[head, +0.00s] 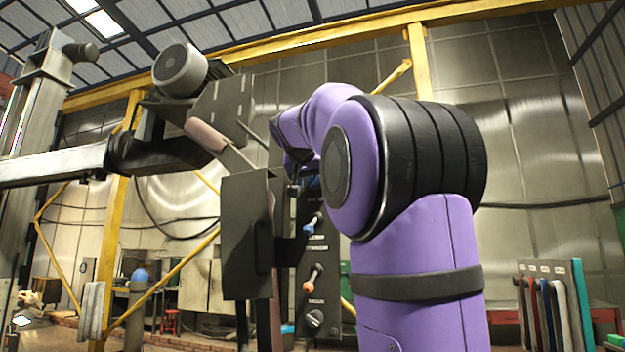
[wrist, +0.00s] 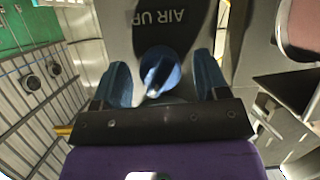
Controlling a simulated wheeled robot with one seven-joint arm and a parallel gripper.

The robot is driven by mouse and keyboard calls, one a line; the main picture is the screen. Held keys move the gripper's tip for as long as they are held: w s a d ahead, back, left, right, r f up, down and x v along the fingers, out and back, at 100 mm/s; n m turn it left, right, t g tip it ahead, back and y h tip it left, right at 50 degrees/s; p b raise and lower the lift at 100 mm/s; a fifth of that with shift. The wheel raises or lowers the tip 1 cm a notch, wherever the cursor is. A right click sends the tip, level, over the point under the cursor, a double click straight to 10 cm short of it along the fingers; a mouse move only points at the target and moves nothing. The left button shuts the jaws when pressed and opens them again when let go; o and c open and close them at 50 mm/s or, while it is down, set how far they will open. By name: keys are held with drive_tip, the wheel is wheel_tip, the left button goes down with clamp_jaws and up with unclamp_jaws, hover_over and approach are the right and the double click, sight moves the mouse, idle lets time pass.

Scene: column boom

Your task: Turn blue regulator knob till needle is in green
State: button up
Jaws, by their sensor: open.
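The blue regulator knob (wrist: 160,72) sits on a dark panel face in the wrist view, below white lettering that reads "AIR UP" upside down. A pale bar crosses its front. My gripper (wrist: 161,64) is open, with one blue finger to each side of the knob and a visible gap on both sides. I cannot tell how deep the fingers reach along it. No gauge, needle or green band shows in either view.
An orange-red knob (head: 313,276) and a black knob (head: 315,319) sit lower on the panel. A dark box (head: 247,235) hangs left of it, under the boom (head: 55,165). A rack of coloured panels (head: 545,305) stands at the right.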

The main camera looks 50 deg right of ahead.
drive_tip(key=c, duration=0.9)
drive_tip(key=shift+m+t+y, duration=0.3)
drive_tip(key=shift+m+t, duration=0.3)
drive_tip(key=shift+m, duration=0.3)
drive_tip(key=m+t, duration=0.2)
drive_tip(key=m, duration=0.1)
drive_tip(key=m+t, duration=0.2)
drive_tip(key=m, duration=0.1)
drive_tip(key=shift+s+d+m, duration=0.1)
drive_tip(key=shift+m, duration=0.2)
drive_tip(key=shift+f+m+t, duration=0.1)
drive_tip(key=shift+m+t, duration=0.7)
drive_tip(key=shift+m, duration=0.6)
